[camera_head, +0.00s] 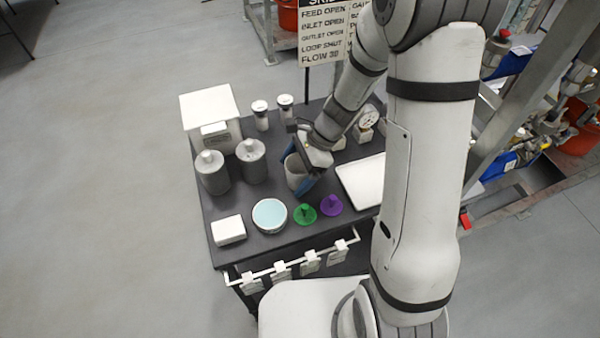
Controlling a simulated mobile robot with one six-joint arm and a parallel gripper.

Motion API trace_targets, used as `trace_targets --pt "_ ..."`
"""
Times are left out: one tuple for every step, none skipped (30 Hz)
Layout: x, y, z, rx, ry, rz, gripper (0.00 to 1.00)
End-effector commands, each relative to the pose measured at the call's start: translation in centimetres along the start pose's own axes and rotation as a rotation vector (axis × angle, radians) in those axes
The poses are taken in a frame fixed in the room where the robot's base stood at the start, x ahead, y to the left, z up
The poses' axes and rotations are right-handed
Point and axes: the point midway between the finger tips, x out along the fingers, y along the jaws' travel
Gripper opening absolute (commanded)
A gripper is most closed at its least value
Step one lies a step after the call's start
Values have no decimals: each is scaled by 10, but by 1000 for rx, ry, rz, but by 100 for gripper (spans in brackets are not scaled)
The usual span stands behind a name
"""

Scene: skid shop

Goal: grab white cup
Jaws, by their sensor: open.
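The white cup (294,172) stands upright on the dark bench top (247,198), near its middle. My gripper (298,170) is down at the cup, with blue fingers open. One finger shows at the cup's upper left and the other at its lower right, so the jaws are around it. I cannot tell whether either finger touches the cup. The gripper body hides part of the cup's right side.
Two grey canisters (252,160) stand left of the cup. A round dish with a pale blue top (269,215), a green piece (305,214) and a purple piece (331,204) lie in front. A white tray (362,182) is right; a gauge (367,117) is behind.

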Motion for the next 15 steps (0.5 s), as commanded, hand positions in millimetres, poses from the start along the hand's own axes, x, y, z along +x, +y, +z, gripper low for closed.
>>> trace_targets --pt "0 0 0 0 0 0 87" --pt "0 0 0 0 0 0 87" --pt "0 0 0 0 0 0 84" --pt "0 0 0 0 0 0 82" --pt "0 0 0 0 0 0 79" --pt "0 0 0 0 0 0 76" --pt "0 0 0 0 0 0 74" --pt "0 0 0 0 0 0 71" --pt "-1 0 0 0 0 0 68" --pt "-1 0 0 0 0 0 65" --pt "-1 0 0 0 0 -1 63" --pt "-1 0 0 0 0 -1 60" --pt "-1 0 0 0 0 -1 57" --pt "-1 0 0 0 0 -1 55" --pt "-1 0 0 0 0 -1 51"
